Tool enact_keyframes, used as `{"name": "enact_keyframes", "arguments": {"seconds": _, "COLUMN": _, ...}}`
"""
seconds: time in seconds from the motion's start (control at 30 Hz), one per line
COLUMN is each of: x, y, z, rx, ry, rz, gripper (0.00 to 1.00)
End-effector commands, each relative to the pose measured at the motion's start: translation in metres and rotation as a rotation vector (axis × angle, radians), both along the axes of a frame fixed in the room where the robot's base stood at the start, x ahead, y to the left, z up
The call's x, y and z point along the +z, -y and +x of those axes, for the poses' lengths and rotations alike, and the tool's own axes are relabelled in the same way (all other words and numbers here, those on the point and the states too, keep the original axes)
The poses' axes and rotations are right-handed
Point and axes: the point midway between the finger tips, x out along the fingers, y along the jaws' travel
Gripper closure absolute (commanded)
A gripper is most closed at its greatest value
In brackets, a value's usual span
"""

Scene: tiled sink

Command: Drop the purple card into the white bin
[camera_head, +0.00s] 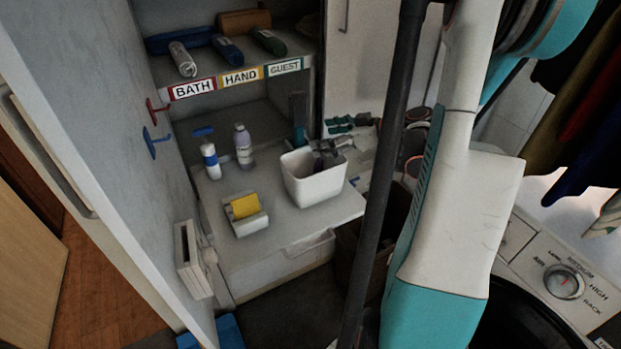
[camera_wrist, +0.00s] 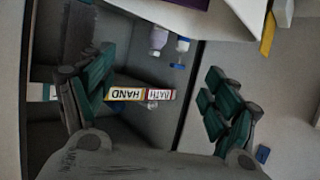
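The white bin (camera_head: 314,188) stands on the white counter below the shelves. Its near wall shows at the top of the wrist view (camera_wrist: 236,14). A flat purple patch (camera_wrist: 183,3), which looks like the purple card, is cut off by the top edge of the wrist view, at the bin's wall. I cannot tell how far inside the bin it lies; the head view does not show it. My gripper (camera_head: 318,132) is above and behind the bin's rim in the head view. Its two teal-padded fingers are spread wide in the wrist view (camera_wrist: 160,75), with nothing between them.
A white holder with a yellow piece (camera_head: 245,212) stands left of the bin. Two bottles (camera_head: 243,146) (camera_head: 210,160) stand behind it. Labelled shelves (camera_head: 238,78) hold rolled items above. A washing machine (camera_head: 562,283) is at the right. My arm hides the middle right.

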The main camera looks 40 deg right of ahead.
Motion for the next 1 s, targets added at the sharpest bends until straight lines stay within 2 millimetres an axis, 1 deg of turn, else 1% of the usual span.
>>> {"name": "enact_keyframes", "arguments": {"seconds": 0.2, "x": 0.000, "y": 0.001, "z": -0.001, "rx": 0.000, "ry": 0.000, "rz": 0.000, "gripper": 0.19}}
{"name": "enact_keyframes", "arguments": {"seconds": 0.33, "x": 0.004, "y": 0.005, "z": -0.010, "rx": -0.002, "ry": 0.000, "rz": 0.000, "gripper": 0.19}}
{"name": "enact_keyframes", "arguments": {"seconds": 0.47, "x": 0.013, "y": 0.013, "z": -0.029, "rx": -0.005, "ry": 0.000, "rz": 0.001, "gripper": 0.19}}
{"name": "enact_keyframes", "arguments": {"seconds": 0.7, "x": 0.032, "y": 0.032, "z": -0.071, "rx": -0.004, "ry": 0.000, "rz": 0.000, "gripper": 0.19}}
{"name": "enact_keyframes", "arguments": {"seconds": 0.8, "x": 0.038, "y": 0.037, "z": -0.084, "rx": -0.004, "ry": 0.000, "rz": 0.001, "gripper": 0.19}}
{"name": "enact_keyframes", "arguments": {"seconds": 0.9, "x": 0.042, "y": 0.042, "z": -0.094, "rx": -0.003, "ry": 0.000, "rz": 0.001, "gripper": 0.19}}
{"name": "enact_keyframes", "arguments": {"seconds": 1.0, "x": 0.045, "y": 0.044, "z": -0.099, "rx": 0.000, "ry": 0.000, "rz": 0.001, "gripper": 0.19}}
